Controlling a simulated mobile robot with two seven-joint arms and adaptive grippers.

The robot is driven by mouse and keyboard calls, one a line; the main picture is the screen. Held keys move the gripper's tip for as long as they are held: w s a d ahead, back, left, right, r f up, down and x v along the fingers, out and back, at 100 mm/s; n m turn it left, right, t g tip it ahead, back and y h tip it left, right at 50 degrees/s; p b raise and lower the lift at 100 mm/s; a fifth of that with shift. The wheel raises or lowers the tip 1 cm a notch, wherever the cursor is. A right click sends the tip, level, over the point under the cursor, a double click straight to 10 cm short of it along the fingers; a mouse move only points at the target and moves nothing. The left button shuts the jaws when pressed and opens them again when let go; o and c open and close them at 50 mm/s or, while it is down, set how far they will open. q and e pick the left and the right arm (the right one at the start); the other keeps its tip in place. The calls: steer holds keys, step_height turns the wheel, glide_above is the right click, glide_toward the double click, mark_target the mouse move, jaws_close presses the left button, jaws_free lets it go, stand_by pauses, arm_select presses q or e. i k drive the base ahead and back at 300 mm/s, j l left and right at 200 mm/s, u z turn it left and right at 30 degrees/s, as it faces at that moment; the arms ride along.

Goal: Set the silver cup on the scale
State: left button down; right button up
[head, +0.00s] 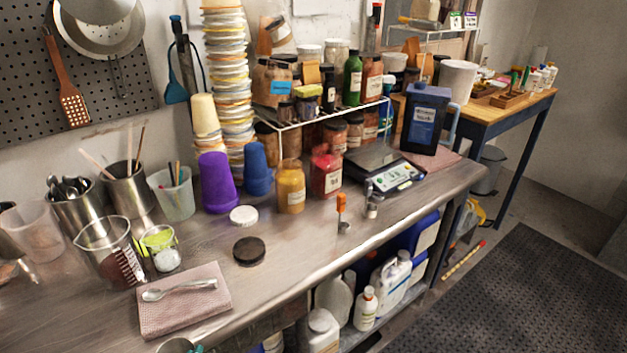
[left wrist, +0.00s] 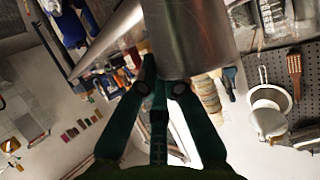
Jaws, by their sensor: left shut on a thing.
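The silver cup (left wrist: 190,38) is a plain metal cylinder that fills the top middle of the left wrist view. My left gripper (left wrist: 164,88) has its teal fingers shut on it. In the head view only the cup's rim (head: 175,346) and a bit of the teal gripper show at the bottom edge, in front of the bench. The scale (head: 397,176) has a dark plate and a pale front panel. It stands toward the right end of the bench, far from the cup. Its plate looks bare. My right gripper is not in view.
A red-filled jar (head: 326,175) and a yellow jar (head: 291,187) stand left of the scale. A dark blue container (head: 424,118) stands behind it. Small orange-topped (head: 341,205) and metal (head: 371,205) items stand in front. A pink cloth (head: 185,310) with a spoon lies front left.

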mark_target(372, 154)
steer(key=i+l+u, duration=0.2)
steer(key=l, duration=0.25)
steer(key=i+l+u, duration=0.15)
steer(key=l, duration=0.3)
steer(key=i+l+u, duration=0.2)
steer(key=l, duration=0.3)
steer(key=l+u, duration=0.15)
steer(key=l, duration=0.35)
